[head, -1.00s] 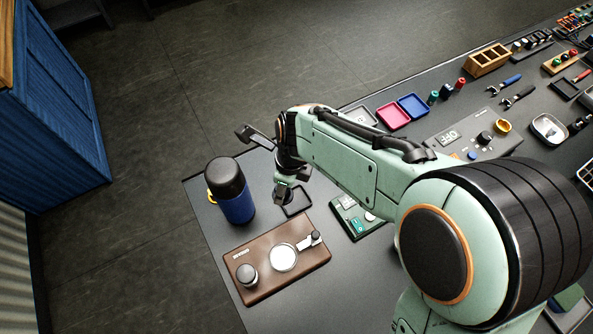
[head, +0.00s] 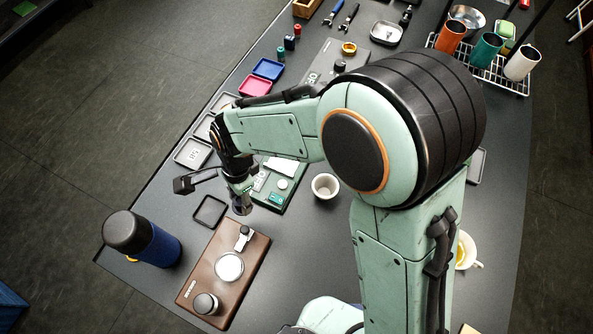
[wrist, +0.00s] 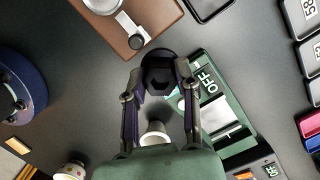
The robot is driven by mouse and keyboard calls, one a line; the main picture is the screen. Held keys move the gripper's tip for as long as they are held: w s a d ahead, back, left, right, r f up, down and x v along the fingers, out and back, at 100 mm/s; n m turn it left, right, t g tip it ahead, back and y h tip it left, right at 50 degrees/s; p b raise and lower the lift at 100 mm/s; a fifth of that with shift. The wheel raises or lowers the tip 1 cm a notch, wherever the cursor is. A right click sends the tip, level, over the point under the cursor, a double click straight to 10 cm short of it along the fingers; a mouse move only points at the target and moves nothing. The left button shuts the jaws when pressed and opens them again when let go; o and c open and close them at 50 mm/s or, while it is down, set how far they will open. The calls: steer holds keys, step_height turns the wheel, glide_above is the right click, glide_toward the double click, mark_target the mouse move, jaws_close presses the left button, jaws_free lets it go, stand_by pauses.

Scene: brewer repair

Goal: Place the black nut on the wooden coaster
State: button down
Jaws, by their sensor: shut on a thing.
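My gripper (head: 242,207) is shut on the black nut (wrist: 159,78), which has a hexagonal hole and sits between the fingertips in the wrist view. In the head view the nut is too small to make out clearly. A light tan wooden piece, likely the wooden coaster (head: 468,329), is cut off at the bottom edge of the head view. It also shows at the lower left of the wrist view (wrist: 17,145), well away from my gripper.
A yellow-filled cup (head: 466,251) stands near the coaster.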

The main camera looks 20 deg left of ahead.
steer(key=w+d+f+m, duration=0.1)
steer(key=w+d+m, duration=0.3)
steer(key=w+d, duration=0.8)
steer(key=d+m+t+y, duration=0.1)
steer(key=d+m, duration=0.4)
steer(key=d, duration=1.4)
steer(key=s+d+m+t, duration=0.1)
steer(key=s+d+m, duration=0.6)
steer(key=d, duration=0.4)
steer(key=s+d+m+t, duration=0.1)
steer(key=s+d+m, duration=0.5)
steer(key=s+d, duration=0.35)
steer(key=shift+h, duration=0.3)
steer(key=f, duration=0.5)
steer(key=d+f, duration=0.1)
steer(key=f, duration=0.2)
steer(key=shift+f, duration=0.3)
steer(key=c, duration=0.8)
jaws_free()
steer(key=shift+f, duration=0.1)
